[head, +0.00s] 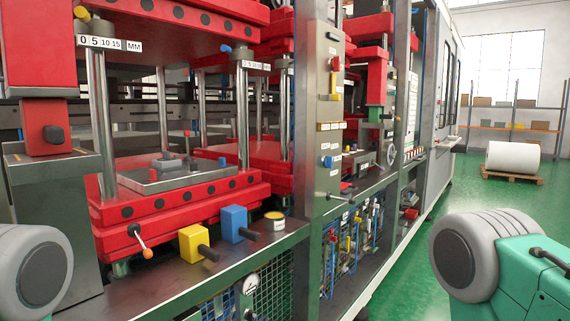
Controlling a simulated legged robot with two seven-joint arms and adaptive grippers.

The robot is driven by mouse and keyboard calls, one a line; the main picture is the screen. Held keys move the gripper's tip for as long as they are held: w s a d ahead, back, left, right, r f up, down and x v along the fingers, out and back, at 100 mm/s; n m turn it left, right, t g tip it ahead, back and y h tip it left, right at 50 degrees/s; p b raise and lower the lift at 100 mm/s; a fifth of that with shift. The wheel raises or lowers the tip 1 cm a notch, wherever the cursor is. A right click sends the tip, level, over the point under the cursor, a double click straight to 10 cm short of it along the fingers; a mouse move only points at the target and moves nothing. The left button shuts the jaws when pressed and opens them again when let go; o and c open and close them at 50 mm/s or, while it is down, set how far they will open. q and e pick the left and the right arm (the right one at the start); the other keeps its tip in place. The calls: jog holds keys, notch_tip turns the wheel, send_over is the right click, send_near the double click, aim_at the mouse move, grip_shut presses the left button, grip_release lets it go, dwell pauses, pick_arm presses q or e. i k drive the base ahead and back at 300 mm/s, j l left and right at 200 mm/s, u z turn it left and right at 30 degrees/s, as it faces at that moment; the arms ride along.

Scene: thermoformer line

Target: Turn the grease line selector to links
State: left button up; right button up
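I cannot tell for certain which part is the grease line selector; no label reading "links" is legible. On the machine's front ledge sit a yellow block (193,243) and a blue block (233,223), each with a black handle pointing right. An open tin with yellowish contents (274,221) stands beside the blue block. Left of them a lever with an orange tip (140,240) hangs tilted from the red lower platen. The upright grey panel (322,110) carries a blue knob (328,161), a yellow part (333,86) and small labels. Neither gripper shows; only my arm links appear at the lower corners.
Red platens (180,195) and steel columns fill the left. A gauge (250,283) and mesh guards sit below the ledge (255,250). Coloured hoses (340,245) hang further right. Green floor is open at right, with a white roll (512,157) on a pallet and shelving behind.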

aim_at(328, 162)
jog(key=i+l+u, duration=0.15)
jog(key=l+u, duration=0.15)
jog(key=i+l+u, duration=0.15)
jog(key=l+u, duration=0.5)
jog(key=i+l+u, duration=0.1)
jog(key=l+u, duration=0.2)
jog(key=l, duration=0.15)
